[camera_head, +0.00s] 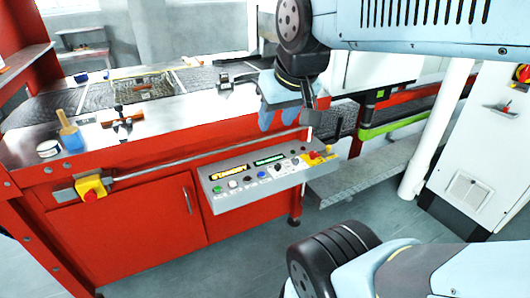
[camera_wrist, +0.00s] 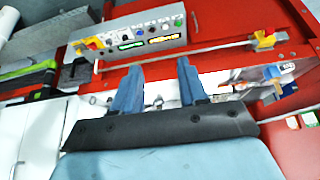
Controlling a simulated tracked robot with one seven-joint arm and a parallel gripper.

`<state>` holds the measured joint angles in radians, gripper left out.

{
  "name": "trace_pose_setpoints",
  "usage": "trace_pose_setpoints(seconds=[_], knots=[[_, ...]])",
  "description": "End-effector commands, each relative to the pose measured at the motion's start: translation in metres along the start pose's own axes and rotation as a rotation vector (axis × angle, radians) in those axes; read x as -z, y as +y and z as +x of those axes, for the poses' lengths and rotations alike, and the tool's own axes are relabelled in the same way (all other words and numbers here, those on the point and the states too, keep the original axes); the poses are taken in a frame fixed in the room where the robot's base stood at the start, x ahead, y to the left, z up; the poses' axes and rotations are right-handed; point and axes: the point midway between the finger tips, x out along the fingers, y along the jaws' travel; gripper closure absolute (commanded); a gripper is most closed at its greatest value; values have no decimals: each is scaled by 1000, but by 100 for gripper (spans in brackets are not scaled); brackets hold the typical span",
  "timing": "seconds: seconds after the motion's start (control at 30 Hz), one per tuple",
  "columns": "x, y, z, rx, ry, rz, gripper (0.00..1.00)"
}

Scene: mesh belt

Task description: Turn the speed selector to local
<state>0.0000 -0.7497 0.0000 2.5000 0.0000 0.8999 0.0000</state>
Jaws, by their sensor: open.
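The grey control panel (camera_head: 222,198) is mounted on the front of the red machine, and it also shows in the wrist view (camera_wrist: 105,56). A dark knob on a pale dial (camera_head: 278,168), which looks like the speed selector, sits right of the blue button. Its setting is too small to read. My gripper (camera_head: 285,118) hangs above and behind the panel, apart from it. In the wrist view its two blue fingers (camera_wrist: 156,68) are spread with nothing between them. They point toward the panel, which appears upside down there.
A rail (camera_head: 160,170) runs along the machine's front above the panel. Another yellow-red switch (camera_head: 92,188) is at left. Open floor lies in front.

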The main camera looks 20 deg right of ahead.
Motion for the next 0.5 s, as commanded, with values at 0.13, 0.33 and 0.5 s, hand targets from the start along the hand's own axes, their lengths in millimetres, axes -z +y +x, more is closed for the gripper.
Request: trace_pose_setpoints(seconds=[0.13, 0.33, 0.5], knots=[[0, 0, 0, 0, 0, 0, 57], [0, 0, 0, 0, 0, 0, 57], [5, 1, 1, -6, -6, -11, 42]])
